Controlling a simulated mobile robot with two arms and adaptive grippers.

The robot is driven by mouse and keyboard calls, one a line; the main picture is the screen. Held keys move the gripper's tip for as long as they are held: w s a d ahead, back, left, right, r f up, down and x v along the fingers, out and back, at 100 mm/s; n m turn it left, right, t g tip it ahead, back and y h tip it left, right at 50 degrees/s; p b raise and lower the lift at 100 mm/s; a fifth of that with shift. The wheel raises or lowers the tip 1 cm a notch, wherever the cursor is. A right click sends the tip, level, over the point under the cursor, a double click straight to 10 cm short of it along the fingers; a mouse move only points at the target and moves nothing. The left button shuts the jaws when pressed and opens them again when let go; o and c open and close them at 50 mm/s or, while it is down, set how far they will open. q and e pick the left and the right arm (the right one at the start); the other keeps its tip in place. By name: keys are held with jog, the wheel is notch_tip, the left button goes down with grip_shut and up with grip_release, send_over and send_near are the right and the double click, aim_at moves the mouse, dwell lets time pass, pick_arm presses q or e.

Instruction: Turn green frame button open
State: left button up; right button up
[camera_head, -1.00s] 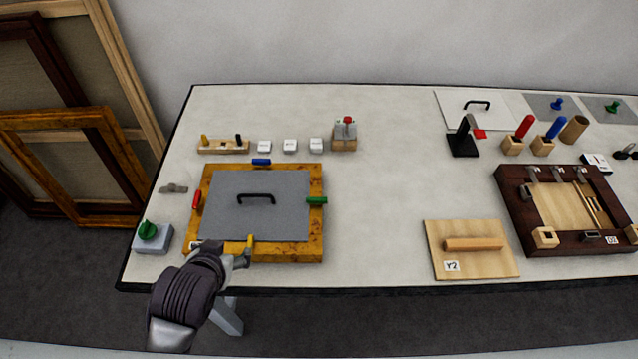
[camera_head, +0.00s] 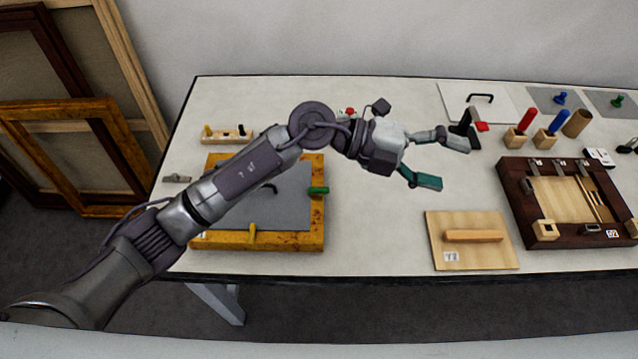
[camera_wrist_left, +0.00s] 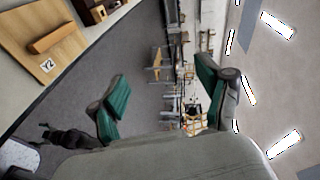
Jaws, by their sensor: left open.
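The green frame button (camera_head: 318,190) is a green bar on the right side of the golden wooden frame (camera_head: 290,240). It lies crosswise, its inner end over the grey panel (camera_head: 290,212) with a dark handle. A yellow button (camera_head: 252,233) on the front side of the frame stands upright in the picture. My left arm crosses over the frame and hides its upper left part, with the red and blue buttons. My left gripper (camera_head: 436,160) is open and empty, in the air right of the frame, its fingers pointing right. The left wrist view also shows it open (camera_wrist_left: 165,90).
A board with a wooden handle (camera_head: 472,236) lies right of the frame. A dark wooden frame (camera_head: 512,205) lies further right. A black stand with a red part (camera_head: 465,128) is behind my gripper. The table between the golden frame and the board is clear.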

pick_arm(q)
notch_tip(320, 180, down, 5)
jog(key=w+a+m+y, duration=0.1)
jog(key=w+a+y, duration=0.15)
jog(key=y, duration=0.25)
jog(key=n+t+y, duration=0.2)
jog(key=t+y, duration=0.1)
jog(key=y, duration=0.8)
send_over(319, 188)
notch_tip(319, 188, down, 4)
jog(key=f, duration=0.1)
notch_tip(319, 188, down, 11)
jog(key=p, duration=0.4)
jog(key=shift+s+f, duration=0.1)
jog(key=shift+f, duration=0.8)
